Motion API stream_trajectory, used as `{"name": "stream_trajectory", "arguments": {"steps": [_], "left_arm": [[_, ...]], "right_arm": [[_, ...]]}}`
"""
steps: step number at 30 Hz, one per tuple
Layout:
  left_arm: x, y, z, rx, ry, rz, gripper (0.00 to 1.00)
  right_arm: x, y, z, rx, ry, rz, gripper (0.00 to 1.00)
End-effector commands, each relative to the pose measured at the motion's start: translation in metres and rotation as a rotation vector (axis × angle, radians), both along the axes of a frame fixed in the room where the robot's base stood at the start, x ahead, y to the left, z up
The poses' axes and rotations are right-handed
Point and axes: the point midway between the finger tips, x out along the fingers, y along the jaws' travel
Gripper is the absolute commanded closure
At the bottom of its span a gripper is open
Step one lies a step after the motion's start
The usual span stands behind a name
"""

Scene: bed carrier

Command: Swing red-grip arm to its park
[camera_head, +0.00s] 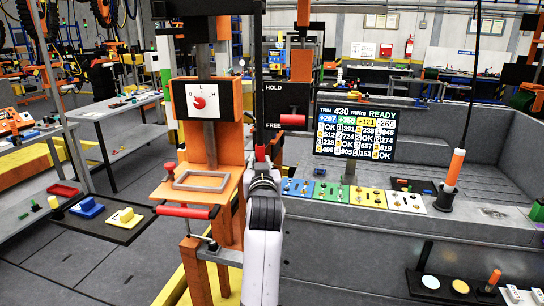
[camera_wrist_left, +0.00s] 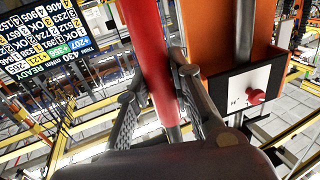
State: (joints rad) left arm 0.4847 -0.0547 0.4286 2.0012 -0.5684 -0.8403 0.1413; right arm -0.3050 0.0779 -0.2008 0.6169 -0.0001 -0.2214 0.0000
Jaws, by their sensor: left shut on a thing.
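My left gripper (camera_head: 262,172) stands beside the orange stand, at the top of my white arm. In the left wrist view a thick red grip (camera_wrist_left: 150,45) runs between the two fingers, and the left gripper (camera_wrist_left: 165,88) is shut on it. In the head view only a short upright red piece of the grip (camera_head: 260,153) shows above the gripper. The gripper and forearm hide the rest, and I cannot make out the arm that carries the grip or a park for it. My right gripper is in neither view.
The orange stand (camera_head: 221,218) carries a dial box marked with letters (camera_head: 207,98) and a horizontal red handle (camera_head: 187,211). A HOLD/FREE panel with a red knob (camera_head: 294,118) is behind. A readout screen (camera_head: 355,131) stands right, above coloured plates. A black tray (camera_head: 112,227) is left.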

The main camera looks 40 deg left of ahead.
Motion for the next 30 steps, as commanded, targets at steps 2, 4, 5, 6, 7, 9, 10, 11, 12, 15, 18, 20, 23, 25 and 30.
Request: {"name": "stream_trajectory", "arguments": {"steps": [2,4,5,6,7,9,10,11,12,15,18,20,23,25,30], "left_arm": [[-0.013,0.008,0.005,0.006,-0.003,0.008,1.0],[-0.02,0.012,0.005,0.006,-0.004,0.008,1.0],[-0.023,0.014,0.005,0.007,-0.003,0.008,1.0],[-0.026,0.017,0.005,0.007,-0.003,0.009,1.0],[-0.028,0.018,0.005,0.007,-0.004,0.009,1.0],[-0.032,0.021,0.005,0.008,-0.005,0.009,1.0],[-0.034,0.022,0.005,0.007,-0.004,0.008,1.0],[-0.035,0.022,0.004,0.007,-0.004,0.008,1.0],[-0.036,0.023,0.004,0.007,-0.004,0.008,1.0],[-0.038,0.025,0.004,0.008,-0.005,0.009,1.0],[-0.039,0.026,0.004,0.008,-0.005,0.01,1.0],[-0.039,0.026,0.004,0.009,-0.006,0.01,1.0],[-0.039,0.026,0.004,0.009,-0.006,0.01,1.0],[-0.039,0.026,0.004,0.009,-0.005,0.011,1.0],[-0.039,0.026,0.004,0.008,-0.005,0.01,0.7]], "right_arm": [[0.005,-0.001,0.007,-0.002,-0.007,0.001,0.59],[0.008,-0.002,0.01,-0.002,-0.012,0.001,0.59],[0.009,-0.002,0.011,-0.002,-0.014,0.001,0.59],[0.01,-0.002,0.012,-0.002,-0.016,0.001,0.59],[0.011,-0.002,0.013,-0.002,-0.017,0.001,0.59],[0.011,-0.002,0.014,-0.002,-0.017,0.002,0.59],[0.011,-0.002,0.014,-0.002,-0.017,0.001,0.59],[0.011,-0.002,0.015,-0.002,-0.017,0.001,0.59],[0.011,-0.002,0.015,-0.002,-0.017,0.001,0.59],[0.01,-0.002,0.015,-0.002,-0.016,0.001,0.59],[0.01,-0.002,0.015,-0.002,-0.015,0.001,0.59],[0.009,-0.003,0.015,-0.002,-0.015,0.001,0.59],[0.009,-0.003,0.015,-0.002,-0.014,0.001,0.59],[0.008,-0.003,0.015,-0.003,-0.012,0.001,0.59],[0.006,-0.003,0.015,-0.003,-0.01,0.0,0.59]]}}
